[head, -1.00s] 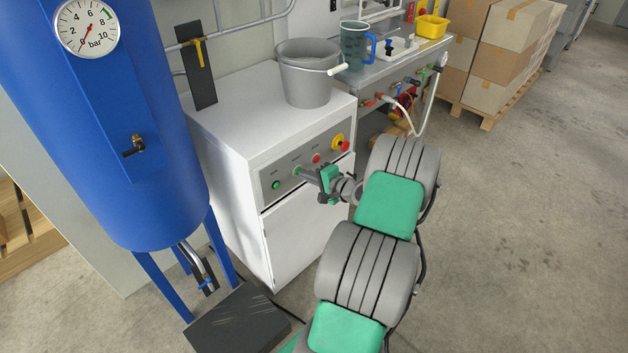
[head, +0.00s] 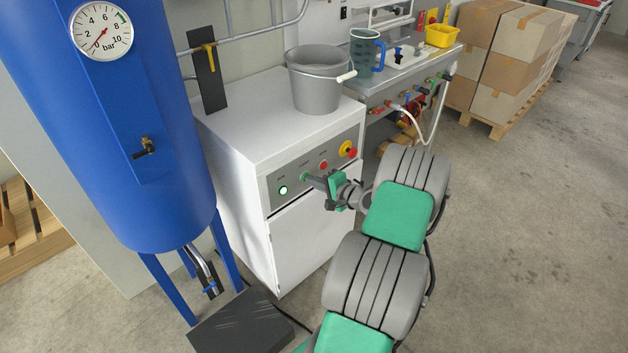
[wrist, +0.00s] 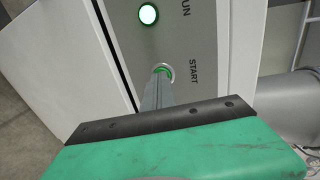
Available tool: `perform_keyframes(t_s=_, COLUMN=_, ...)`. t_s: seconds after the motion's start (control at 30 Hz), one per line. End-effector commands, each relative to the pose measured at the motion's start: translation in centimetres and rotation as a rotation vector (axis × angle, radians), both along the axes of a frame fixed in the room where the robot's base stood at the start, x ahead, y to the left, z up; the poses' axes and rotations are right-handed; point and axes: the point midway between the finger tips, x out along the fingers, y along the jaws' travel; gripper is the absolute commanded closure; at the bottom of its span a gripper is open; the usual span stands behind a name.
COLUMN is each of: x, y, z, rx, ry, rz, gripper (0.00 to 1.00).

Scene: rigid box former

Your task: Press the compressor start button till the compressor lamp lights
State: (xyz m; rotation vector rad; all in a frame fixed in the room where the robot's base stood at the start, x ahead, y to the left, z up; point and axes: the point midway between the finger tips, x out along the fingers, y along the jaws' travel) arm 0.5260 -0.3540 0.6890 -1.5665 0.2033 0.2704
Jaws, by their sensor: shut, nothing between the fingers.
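The compressor's grey control panel (head: 333,173) is on the front of the white cabinet (head: 290,255). The run lamp (head: 283,190) glows bright whitish green; in the wrist view the lamp (wrist: 148,14) is beside the letters "UN". The green start button (head: 303,177) is to its right; in the wrist view the start button (wrist: 166,70), marked START, is partly hidden behind my fingertips. My gripper (head: 309,179) is shut and empty, its fingertips at the button and seemingly touching it. The fingers also show in the wrist view (wrist: 157,86).
A red button (head: 323,165) and a red-and-yellow emergency stop (head: 348,150) are farther right on the panel. A grey bucket (head: 315,95) stands on the cabinet. A blue tank (head: 95,170) with a gauge (head: 101,31) is close on the left. Open floor lies right.

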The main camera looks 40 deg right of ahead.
Motion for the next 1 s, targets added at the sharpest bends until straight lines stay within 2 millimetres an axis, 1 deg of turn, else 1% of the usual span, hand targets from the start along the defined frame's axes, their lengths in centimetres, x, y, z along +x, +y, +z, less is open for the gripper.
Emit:
perform_keyframes(t_s=0.07, x=-1.4, y=-0.1, z=0.1, rx=0.004, ry=0.002, rz=-0.003, gripper=1.0)
perform_keyframes(t_s=0.3, x=-7.2, y=-0.4, z=1.8, rx=0.006, ry=0.004, rz=-0.007, gripper=1.0)
perform_keyframes(t_s=0.4, x=-9.1, y=-0.4, z=2.4, rx=0.006, ry=0.003, rz=-0.006, gripper=1.0)
perform_keyframes(t_s=0.5, x=-10.4, y=-0.4, z=2.7, rx=0.007, ry=0.004, rz=-0.004, gripper=1.0)
perform_keyframes(t_s=0.63, x=-11.1, y=-0.3, z=2.9, rx=0.006, ry=0.004, rz=0.0, gripper=1.0)
perform_keyframes(t_s=1.0, x=-11.1, y=-0.3, z=2.9, rx=0.007, ry=0.004, rz=0.001, gripper=1.0)
